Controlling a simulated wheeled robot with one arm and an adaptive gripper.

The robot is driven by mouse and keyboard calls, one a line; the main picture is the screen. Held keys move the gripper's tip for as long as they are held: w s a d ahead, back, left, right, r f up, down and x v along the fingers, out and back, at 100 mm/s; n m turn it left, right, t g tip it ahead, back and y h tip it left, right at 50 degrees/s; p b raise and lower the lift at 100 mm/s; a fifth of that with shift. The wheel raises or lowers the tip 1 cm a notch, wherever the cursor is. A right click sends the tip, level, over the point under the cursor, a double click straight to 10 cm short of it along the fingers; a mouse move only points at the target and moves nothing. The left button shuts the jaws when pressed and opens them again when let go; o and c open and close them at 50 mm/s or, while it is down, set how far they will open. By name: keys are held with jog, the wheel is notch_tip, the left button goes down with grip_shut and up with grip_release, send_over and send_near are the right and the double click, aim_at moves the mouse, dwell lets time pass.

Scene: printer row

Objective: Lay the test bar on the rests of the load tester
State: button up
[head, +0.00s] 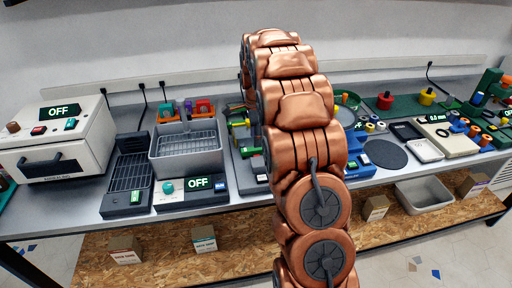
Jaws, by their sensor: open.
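My copper arm rises through the middle of the head view and bends over toward the bench. My gripper is hidden behind it, so its jaws do not show. A grey device with green and yellow parts (243,133) stands on the bench just left of my arm and is partly covered by it. A blue device (357,158) shows just right of my arm, also partly covered. I cannot tell which of these, if either, is the load tester. I cannot make out the test bar.
On the bench's left are a white oven (56,140), a dark rack (129,175) and a grey basin (188,147). Right of my arm are a black disc (380,154), a white tray (425,150) and a display unit (447,138). A grey bin (424,193) sits on the lower shelf.

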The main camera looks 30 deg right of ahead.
aim_at(255, 150)
notch_tip(255, 150, up, 7)
jog(key=b, duration=0.1)
jog(key=shift+r+b, duration=0.15)
jog(key=shift+b, duration=0.2)
jog(key=s+a+r+n+g, duration=0.1)
jog(key=s+a+r+n, duration=0.1)
jog(key=s+a+n, duration=1.2)
jog(key=s+a+f+n, duration=0.2)
jog(key=s+a+n, duration=0.1)
jog(key=s, duration=0.5)
jog(key=s+a+f+n, duration=0.1)
jog(key=s+a+n, duration=0.1)
jog(key=s, duration=0.6)
jog(key=s+a+f+n, duration=0.2)
jog(key=s+a, duration=0.3)
jog(key=s, duration=0.3)
jog(key=shift+f+n+g, duration=0.35)
jog(key=shift+n+g, duration=0.05)
jog(key=shift+n, duration=0.4)
